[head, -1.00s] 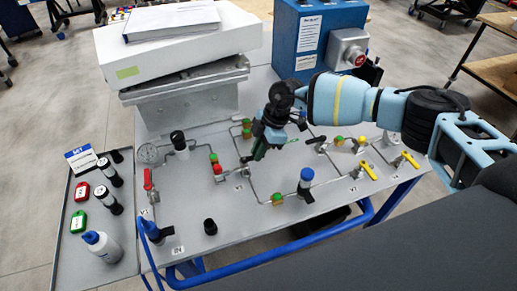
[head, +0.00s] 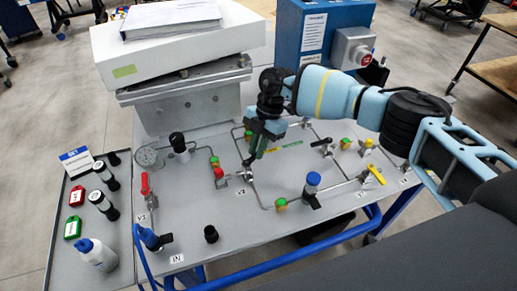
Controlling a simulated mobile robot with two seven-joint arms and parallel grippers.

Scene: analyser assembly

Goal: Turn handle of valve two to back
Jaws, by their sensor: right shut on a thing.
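My right gripper (head: 252,158) reaches in from the right over the middle of the panel, pointing down. The valve's metal body (head: 248,174) sits just below the fingertips on the thin pipework. A small label (head: 241,191) lies in front of it; its print is too small to read surely. My left gripper is not in view.
A blue-capped part (head: 313,180) and a yellow handle (head: 377,174) are at right. A grey tray (head: 62,225) holds bottles and tags. A white box (head: 165,65) stands behind.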

